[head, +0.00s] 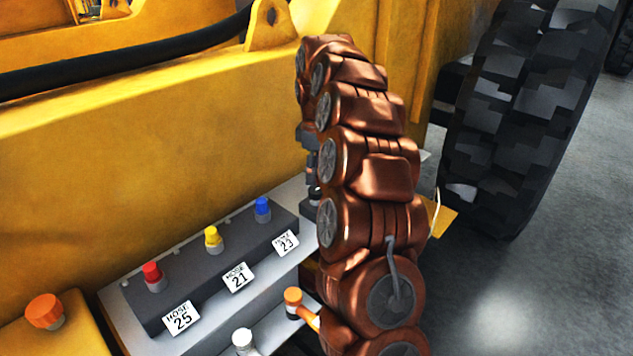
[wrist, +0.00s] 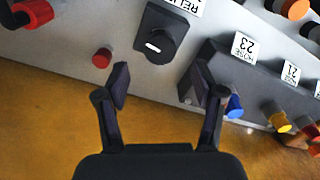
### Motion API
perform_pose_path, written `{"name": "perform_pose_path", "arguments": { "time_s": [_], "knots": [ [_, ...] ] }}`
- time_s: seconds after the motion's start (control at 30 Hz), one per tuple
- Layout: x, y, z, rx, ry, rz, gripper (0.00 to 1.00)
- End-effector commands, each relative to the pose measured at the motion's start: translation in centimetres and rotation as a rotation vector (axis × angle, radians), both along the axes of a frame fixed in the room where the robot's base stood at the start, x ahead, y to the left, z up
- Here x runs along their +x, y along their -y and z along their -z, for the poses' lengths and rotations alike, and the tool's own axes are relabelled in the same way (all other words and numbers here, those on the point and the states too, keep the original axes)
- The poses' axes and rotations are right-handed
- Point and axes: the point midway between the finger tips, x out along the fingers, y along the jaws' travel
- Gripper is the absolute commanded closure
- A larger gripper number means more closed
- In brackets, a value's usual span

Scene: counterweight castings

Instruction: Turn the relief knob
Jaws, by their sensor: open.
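The relief knob (wrist: 158,44) is black with a white mark, on a dark square plate beside a partly cut-off label (wrist: 180,5) reading "RELI". It shows in the wrist view at the top centre. My gripper (wrist: 158,82) is open and empty. Its two fingers are spread wide, with the knob just beyond the tips and roughly centred between them; I see no contact. In the head view my copper-coloured arm hides most of the gripper and the knob's area.
Blue (head: 262,208), yellow (head: 213,238) and red (head: 152,274) hose caps stand on a dark block left of my arm. A small red button (wrist: 102,58) sits left of the knob. An orange-topped lever (head: 293,297) is close to my arm. A large tyre (head: 530,110) stands right.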

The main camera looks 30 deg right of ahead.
Motion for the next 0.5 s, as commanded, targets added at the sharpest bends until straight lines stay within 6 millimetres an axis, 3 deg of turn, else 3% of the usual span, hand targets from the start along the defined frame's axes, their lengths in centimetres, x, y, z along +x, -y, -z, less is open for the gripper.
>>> {"name": "perform_pose_path", "arguments": {
  "time_s": [0.3, 0.5],
  "knots": [
    [0.2, 0.0, -4.4, -0.001, 0.003, -0.001, 0.32],
    [0.1, 0.0, -5.9, -0.002, 0.001, 0.000, 0.32]
  ]
}}
